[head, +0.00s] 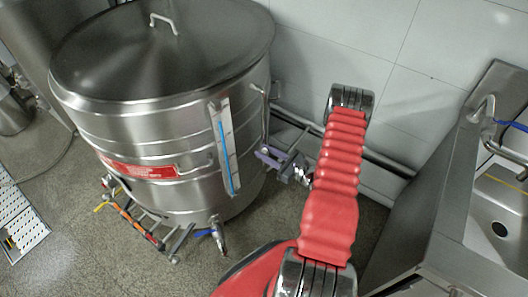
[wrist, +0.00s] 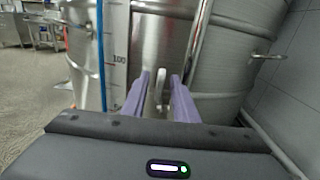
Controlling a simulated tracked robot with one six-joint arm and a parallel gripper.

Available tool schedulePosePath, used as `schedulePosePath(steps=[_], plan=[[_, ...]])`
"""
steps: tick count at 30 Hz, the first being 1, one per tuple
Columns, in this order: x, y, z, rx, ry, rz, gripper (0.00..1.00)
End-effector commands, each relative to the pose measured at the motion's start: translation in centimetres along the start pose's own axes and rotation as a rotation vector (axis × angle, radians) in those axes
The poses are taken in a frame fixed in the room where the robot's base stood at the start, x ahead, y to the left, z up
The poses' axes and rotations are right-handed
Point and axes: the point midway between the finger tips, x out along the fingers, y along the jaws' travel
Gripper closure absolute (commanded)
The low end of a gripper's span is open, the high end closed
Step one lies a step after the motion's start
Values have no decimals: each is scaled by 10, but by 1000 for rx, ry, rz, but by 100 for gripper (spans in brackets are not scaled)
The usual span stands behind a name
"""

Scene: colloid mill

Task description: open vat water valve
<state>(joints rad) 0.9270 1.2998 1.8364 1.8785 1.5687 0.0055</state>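The steel vat (head: 170,130) stands left of my arm, with a lid, a red label and a level gauge (head: 224,145) showing a blue column. My gripper (head: 262,153), with purple fingers, is beside the vat's right side, close to a thin vertical pipe. In the wrist view my gripper (wrist: 160,82) is open, its fingers apart. A pale lever-like piece (wrist: 158,90) shows between them, with gaps visible at its sides. I cannot tell whether it is the water valve handle or whether a finger touches it. A tap with a blue handle (head: 205,232) is low on the vat front.
A steel sink (head: 505,215) with a tap stands at the right. Pipes (head: 370,155) run along the tiled wall behind my arm. Coloured pipework (head: 140,225) sits low at the vat's front left.

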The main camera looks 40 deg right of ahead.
Motion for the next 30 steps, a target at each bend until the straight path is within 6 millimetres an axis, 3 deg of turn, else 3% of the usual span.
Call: schedulePosePath(steps=[13,24,30], plan=[[10,0,0,0,0,0,74],[9,0,0,0,0,0,100],[9,0,0,0,0,0,100]])
